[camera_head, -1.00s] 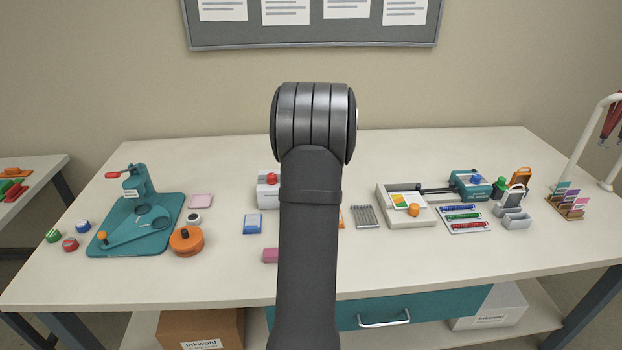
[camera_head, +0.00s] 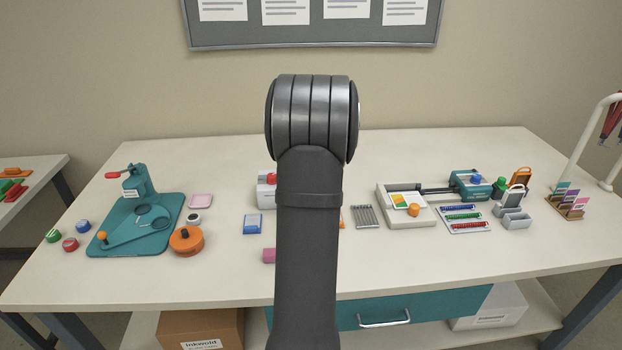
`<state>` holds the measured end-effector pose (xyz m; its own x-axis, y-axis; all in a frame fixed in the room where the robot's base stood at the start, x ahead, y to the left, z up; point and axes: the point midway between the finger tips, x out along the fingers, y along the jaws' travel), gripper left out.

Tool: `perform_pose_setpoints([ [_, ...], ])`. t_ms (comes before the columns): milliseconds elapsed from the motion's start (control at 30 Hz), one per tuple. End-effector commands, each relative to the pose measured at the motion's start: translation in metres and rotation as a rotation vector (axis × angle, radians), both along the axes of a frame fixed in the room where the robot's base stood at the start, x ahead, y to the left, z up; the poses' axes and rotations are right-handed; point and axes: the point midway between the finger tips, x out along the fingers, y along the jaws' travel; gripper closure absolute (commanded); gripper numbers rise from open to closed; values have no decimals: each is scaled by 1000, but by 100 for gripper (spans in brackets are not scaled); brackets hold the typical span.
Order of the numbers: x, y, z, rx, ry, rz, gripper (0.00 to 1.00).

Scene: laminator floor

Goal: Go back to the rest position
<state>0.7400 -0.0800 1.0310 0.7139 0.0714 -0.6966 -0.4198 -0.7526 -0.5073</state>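My arm stands upright in the middle of the camera_head view, with its large ribbed grey joint at the top, in front of the wall. My gripper does not show; the arm itself hides whatever lies behind it. The white table (camera_head: 330,282) spreads out behind the arm. No task object is named.
A teal press (camera_head: 140,225) and an orange round tub (camera_head: 187,240) stand at the left. A white device with a red knob (camera_head: 266,188) is partly hidden by my arm. A beige tray (camera_head: 425,223), racks and a card holder (camera_head: 567,205) stand at the right.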

Motion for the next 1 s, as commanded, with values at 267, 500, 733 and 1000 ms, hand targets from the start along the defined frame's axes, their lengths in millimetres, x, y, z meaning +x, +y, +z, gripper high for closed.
perform_pose_setpoints([
  [267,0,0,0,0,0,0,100],
  [500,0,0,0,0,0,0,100],
  [733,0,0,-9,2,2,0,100],
  [1000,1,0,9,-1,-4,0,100],
])
